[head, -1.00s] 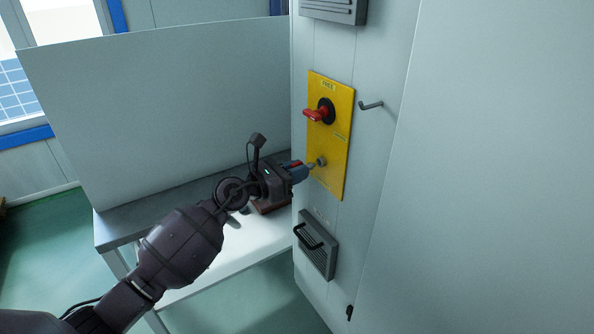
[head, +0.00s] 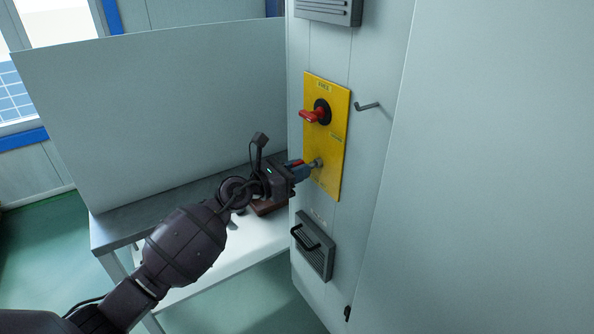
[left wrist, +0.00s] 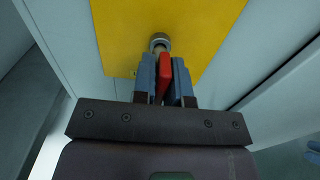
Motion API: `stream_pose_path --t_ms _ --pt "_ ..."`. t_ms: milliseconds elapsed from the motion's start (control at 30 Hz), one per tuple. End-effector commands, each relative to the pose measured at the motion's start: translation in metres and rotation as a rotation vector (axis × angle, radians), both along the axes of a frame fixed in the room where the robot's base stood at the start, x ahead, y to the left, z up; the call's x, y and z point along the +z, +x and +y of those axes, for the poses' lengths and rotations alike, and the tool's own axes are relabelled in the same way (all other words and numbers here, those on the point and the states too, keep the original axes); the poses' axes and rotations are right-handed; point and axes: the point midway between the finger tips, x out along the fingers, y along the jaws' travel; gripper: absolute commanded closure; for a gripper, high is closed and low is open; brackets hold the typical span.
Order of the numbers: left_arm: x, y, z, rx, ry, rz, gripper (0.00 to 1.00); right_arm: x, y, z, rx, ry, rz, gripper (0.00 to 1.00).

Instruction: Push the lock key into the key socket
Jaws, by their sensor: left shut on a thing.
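My left gripper (head: 300,171) is shut on the red lock key (left wrist: 165,68), held between its blue-grey fingers. In the left wrist view the key's pale front end points at the round grey key socket (left wrist: 159,40) on the yellow panel. The socket also shows in the head view (head: 318,162), right at the fingertips. The key's tip meets or overlaps the socket's mouth; I cannot tell how deep it sits. Most of the key is hidden by the fingers in the head view.
The yellow plate (head: 334,130) carries a red rotary handle (head: 313,116) above the socket. A hook (head: 368,106) sticks out to its right. A vent with a black handle (head: 314,246) is below.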

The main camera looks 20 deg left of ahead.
Motion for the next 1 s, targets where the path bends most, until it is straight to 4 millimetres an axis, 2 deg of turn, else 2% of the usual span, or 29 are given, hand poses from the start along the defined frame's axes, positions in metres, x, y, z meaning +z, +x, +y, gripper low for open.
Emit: stream_pose_path --t_ms 400,433,600,633,1000 --pt "0.0005 0.0058 -0.0053 -0.001 -0.001 -0.001 1.0 -0.0001 -0.0002 -0.0011 0.003 -0.004 0.001 0.57" --pt "0.0004 0.006 -0.0053 -0.001 -0.001 -0.001 0.85 0.0 -0.0001 -0.001 0.002 -0.003 0.001 0.57" --pt "0.0003 0.0057 -0.0052 -0.001 0.0 0.0 0.59 0.0 0.0001 0.0002 -0.001 0.001 0.0 0.57" --pt "0.0002 0.0057 -0.0051 -0.001 0.0 0.0 0.57 0.0 0.0003 0.0004 -0.001 0.002 0.0 0.57" --pt "0.0 0.0057 -0.0049 -0.001 0.0 0.0 0.57 0.0001 0.0008 0.002 -0.006 0.007 -0.002 0.57"
